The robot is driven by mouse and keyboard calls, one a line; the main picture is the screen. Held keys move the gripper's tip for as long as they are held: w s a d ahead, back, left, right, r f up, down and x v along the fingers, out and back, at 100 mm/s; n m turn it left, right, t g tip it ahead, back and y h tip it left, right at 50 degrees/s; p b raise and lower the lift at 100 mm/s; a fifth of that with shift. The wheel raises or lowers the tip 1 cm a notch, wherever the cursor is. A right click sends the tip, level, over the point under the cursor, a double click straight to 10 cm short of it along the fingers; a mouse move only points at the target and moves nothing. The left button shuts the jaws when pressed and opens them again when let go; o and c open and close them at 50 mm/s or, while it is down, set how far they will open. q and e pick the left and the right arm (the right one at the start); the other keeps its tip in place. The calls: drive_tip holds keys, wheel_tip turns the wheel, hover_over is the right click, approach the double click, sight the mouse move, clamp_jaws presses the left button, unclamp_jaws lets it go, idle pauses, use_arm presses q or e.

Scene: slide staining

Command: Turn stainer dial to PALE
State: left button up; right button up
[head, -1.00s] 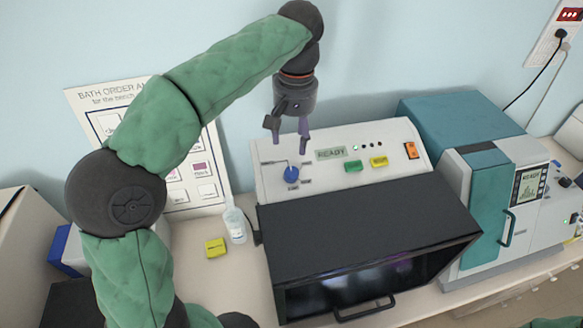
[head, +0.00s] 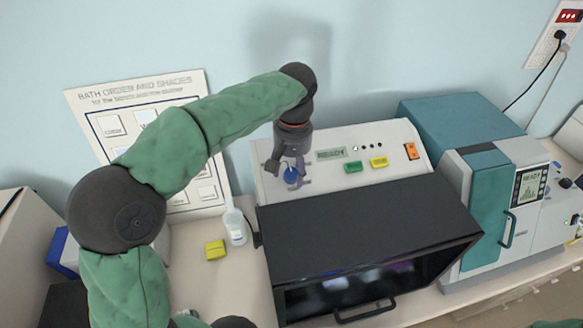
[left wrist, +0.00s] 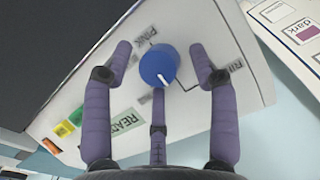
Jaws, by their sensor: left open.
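The blue stainer dial (head: 291,176) is on the sloped white panel of the stainer (head: 330,137). My left gripper (head: 288,177) is open at the dial. In the left wrist view its purple fingers (left wrist: 163,62) stand on either side of the dial, with a gap on each side. Other dial labels are partly hidden by the fingers. My right gripper is not in view.
The panel also has a READY display (head: 331,154), a green button (head: 357,167), a yellow button (head: 379,162) and an orange switch (head: 411,151). The dark stainer hood (head: 365,215) lies in front. A bottle (head: 235,226) and yellow block (head: 215,249) stand to the left.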

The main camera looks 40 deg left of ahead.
use_arm(q)
drive_tip(key=c, duration=1.1)
drive_tip(key=shift+d, duration=0.1)
drive_tip(key=shift+r+m+g+y+p, duration=0.1)
drive_tip(key=shift+m+g+y+p, duration=0.3)
drive_tip(key=shift+m+p, duration=0.65)
drive_tip(key=m+y+p, duration=0.1)
drive_tip(key=m, duration=0.2)
drive_tip(key=shift+w+d, duration=0.1)
drive_tip(key=shift+d, duration=0.05)
drive_tip(key=m+y+p, duration=0.1)
drive_tip(key=m, duration=0.2)
drive_tip(key=shift+d+g, duration=0.1)
drive_tip(key=shift+g, duration=0.2)
drive_tip(key=shift+m+y+p, duration=0.55)
drive_tip(key=shift+m+y, duration=0.05)
drive_tip(key=shift+m, duration=0.85)
